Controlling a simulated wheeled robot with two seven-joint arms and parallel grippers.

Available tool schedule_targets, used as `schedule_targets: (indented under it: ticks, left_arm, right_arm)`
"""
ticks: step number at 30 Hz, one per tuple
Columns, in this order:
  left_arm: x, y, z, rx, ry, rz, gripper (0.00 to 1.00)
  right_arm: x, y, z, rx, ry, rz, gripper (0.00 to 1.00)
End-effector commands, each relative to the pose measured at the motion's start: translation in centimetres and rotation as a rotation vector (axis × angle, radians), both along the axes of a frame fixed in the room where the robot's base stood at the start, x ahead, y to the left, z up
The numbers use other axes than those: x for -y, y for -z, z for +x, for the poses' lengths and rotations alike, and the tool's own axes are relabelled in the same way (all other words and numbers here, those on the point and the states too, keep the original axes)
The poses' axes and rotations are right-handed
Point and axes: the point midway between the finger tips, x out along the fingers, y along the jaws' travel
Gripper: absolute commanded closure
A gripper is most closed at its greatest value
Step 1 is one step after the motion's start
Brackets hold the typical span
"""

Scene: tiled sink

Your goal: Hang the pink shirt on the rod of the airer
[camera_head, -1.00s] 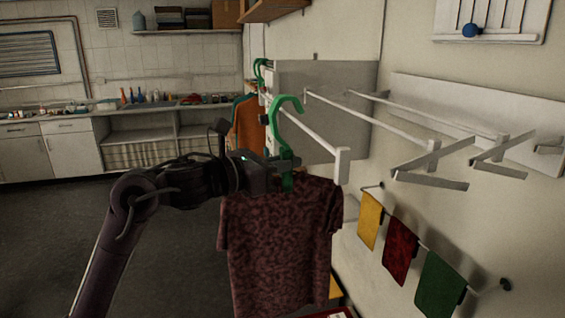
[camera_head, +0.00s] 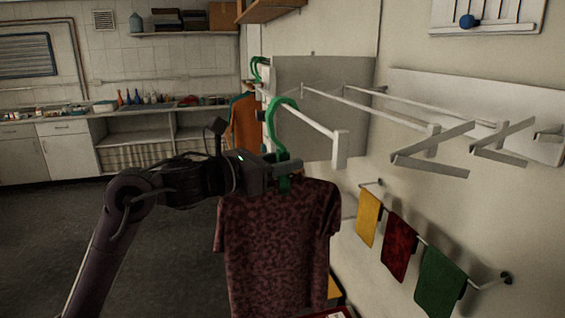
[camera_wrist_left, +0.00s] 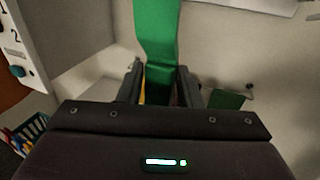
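The shirt (camera_head: 277,245), dark pinkish-maroon and mottled, hangs upright from a green hanger (camera_head: 271,125). My left gripper (camera_head: 290,166) is shut on the hanger's stem, just above the collar. In the left wrist view, the green stem (camera_wrist_left: 160,35) rises between the two fingers (camera_wrist_left: 160,88). The hanger's hook is level with the airer's near white rod (camera_head: 318,127) and overlaps it in the head view. I cannot tell whether the hook rests on the rod or is in front of it. My right gripper is not in view.
Another green hanger (camera_head: 259,68) with an orange garment (camera_head: 245,122) is at the rod's far end. Airer arms (camera_head: 432,148) jut from the wall at right. Yellow, red and green cloths (camera_head: 399,247) hang on a lower rail. The floor at left is clear.

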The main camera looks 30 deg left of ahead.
Motion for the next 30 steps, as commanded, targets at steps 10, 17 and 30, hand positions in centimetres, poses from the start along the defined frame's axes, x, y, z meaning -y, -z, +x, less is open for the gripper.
schedule_targets:
  ticks: [10, 17, 30]
  left_arm:
    - [-0.3, 0.3, -0.7, -0.001, -0.001, 0.0, 0.68]
    - [-1.6, 0.4, -3.9, 0.002, -0.002, 0.004, 0.68]
    - [-2.8, -0.2, -7.3, -0.001, 0.0, 0.001, 0.68]
  right_arm:
    - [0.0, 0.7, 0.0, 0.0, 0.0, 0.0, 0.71]
    - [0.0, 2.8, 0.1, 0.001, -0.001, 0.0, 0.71]
    - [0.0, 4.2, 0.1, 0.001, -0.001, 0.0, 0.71]
